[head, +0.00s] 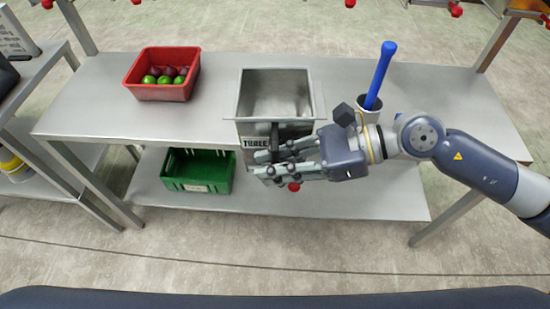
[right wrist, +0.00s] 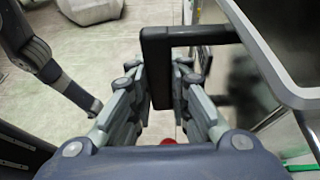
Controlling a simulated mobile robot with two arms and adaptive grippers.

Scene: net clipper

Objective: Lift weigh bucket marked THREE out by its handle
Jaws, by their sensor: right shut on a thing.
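The weigh bucket (head: 247,95) is a square steel bin with a sloped inside, marked with a label that reads THREE (head: 255,143). It sits at the front edge of the steel table, and its rim shows in the right wrist view (right wrist: 297,92). Its black handle (right wrist: 156,70) sticks out from the front face. My right gripper (head: 272,162) is at the bucket's front. In the right wrist view its fingers (right wrist: 160,92) are closed around the handle's vertical bar. The fingers partly hide the bucket's front in the head view. My left gripper is out of view.
A red crate (head: 160,92) with green and dark red produce stands on the left of the table (head: 90,115). A green crate (head: 197,186) sits on the lower shelf.

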